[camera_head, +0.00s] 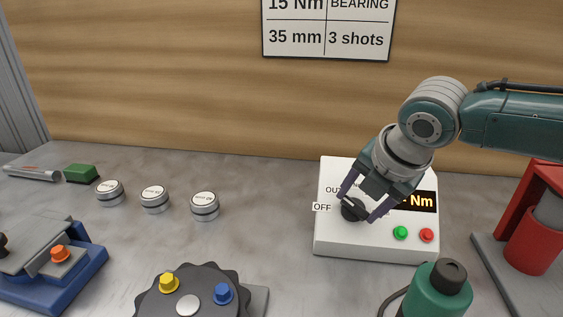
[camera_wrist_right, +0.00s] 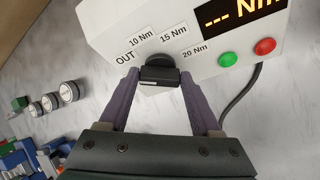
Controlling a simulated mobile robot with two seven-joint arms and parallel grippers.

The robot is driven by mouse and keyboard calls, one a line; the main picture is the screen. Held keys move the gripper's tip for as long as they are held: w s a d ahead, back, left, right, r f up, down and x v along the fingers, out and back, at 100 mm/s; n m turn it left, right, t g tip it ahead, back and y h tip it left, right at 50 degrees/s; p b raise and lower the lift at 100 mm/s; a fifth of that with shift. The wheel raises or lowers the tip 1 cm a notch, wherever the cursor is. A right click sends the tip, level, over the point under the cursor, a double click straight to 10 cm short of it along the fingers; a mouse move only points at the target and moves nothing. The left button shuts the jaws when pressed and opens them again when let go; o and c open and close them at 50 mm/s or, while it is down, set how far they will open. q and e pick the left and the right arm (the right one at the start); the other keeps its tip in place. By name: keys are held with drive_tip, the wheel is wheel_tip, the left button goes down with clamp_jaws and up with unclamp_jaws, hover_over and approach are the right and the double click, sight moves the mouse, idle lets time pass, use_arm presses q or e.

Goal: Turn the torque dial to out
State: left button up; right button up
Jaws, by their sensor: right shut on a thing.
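The torque dial (camera_head: 352,210) is a black knob on the sloped face of a white control box (camera_head: 335,243). My right gripper (camera_head: 358,206) is shut on the dial, one finger on each side of its grip bar. In the right wrist view the dial (camera_wrist_right: 160,70) sits between the purple-grey fingertips. An OFF label (camera_head: 322,207) shows left of the dial in the head view. I cannot tell which label the dial points to. My left gripper is not in view.
The box also has a display (camera_head: 421,201), a green button (camera_head: 400,233) and a red button (camera_head: 426,235). A green bottle-like tool (camera_head: 440,292) stands in front of it, a red press (camera_head: 535,235) at right. Several silver discs (camera_head: 155,198) lie left; bench between is clear.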

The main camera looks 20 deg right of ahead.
drive_tip(key=shift+s+m+p, duration=0.1)
drive_tip(key=shift+m+p, duration=0.3)
drive_tip(key=shift+m, duration=0.4)
drive_tip(key=shift+t, duration=0.3)
drive_tip(key=o, duration=1.4)
drive_tip(key=p+v, duration=0.1)
drive_tip(key=v, duration=0.8)
drive_tip(key=shift+s+r+p, duration=0.25)
drive_tip(key=shift+r+p, duration=0.1)
drive_tip(key=shift+p, duration=0.05)
